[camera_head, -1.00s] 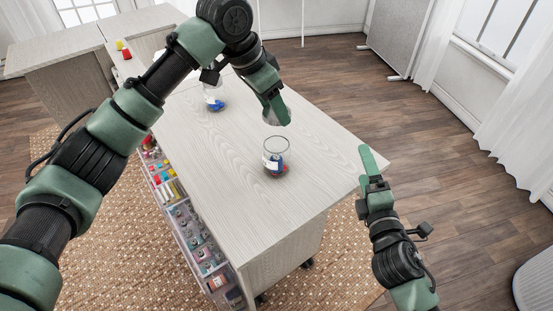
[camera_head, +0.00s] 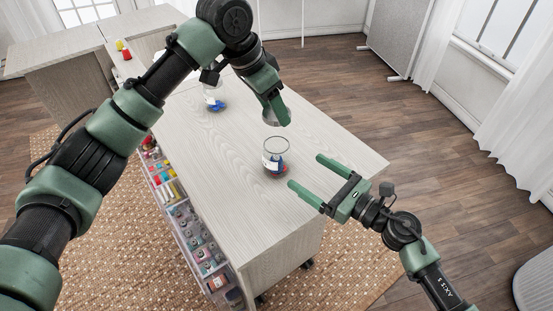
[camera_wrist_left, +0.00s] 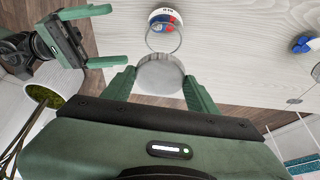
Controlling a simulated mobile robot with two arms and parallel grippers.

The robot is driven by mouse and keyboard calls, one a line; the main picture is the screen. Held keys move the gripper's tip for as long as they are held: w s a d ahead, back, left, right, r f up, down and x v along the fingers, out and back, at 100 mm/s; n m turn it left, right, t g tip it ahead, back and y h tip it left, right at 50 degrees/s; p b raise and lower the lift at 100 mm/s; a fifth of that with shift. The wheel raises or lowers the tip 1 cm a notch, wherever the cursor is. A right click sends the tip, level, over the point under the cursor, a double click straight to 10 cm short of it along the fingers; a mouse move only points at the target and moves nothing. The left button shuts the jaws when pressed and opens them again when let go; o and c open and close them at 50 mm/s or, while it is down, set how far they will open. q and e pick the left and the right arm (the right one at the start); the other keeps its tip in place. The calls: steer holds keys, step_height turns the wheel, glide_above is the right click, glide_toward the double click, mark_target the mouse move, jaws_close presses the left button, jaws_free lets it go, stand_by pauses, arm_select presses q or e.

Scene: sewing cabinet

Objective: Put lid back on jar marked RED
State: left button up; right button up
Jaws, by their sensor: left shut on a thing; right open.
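A clear open glass jar (camera_head: 274,160) stands upright on the table, with a white label and blue and red pieces inside. The label is too small to read. In the left wrist view the jar (camera_wrist_left: 164,32) is just beyond the lid. My left gripper (camera_head: 276,115) is shut on a round grey lid (camera_wrist_left: 160,76), held above the table a little behind the jar in the head view. The lid (camera_head: 268,117) is partly hidden by a finger. My right gripper (camera_head: 306,172) is open and empty, its fingers pointing at the jar from the right, apart from it.
A second jar (camera_head: 214,102) with blue pieces stands farther back on the table (camera_head: 232,175). Clear drawers (camera_head: 196,243) of sewing supplies line the table's left side. Red and yellow items (camera_head: 125,52) lie at the far left. The table's right side is mostly clear.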

mark_target(276, 151)
steer(key=x, duration=1.2)
jaws_close()
arm_select(q)
steer(key=shift+f, duration=2.5)
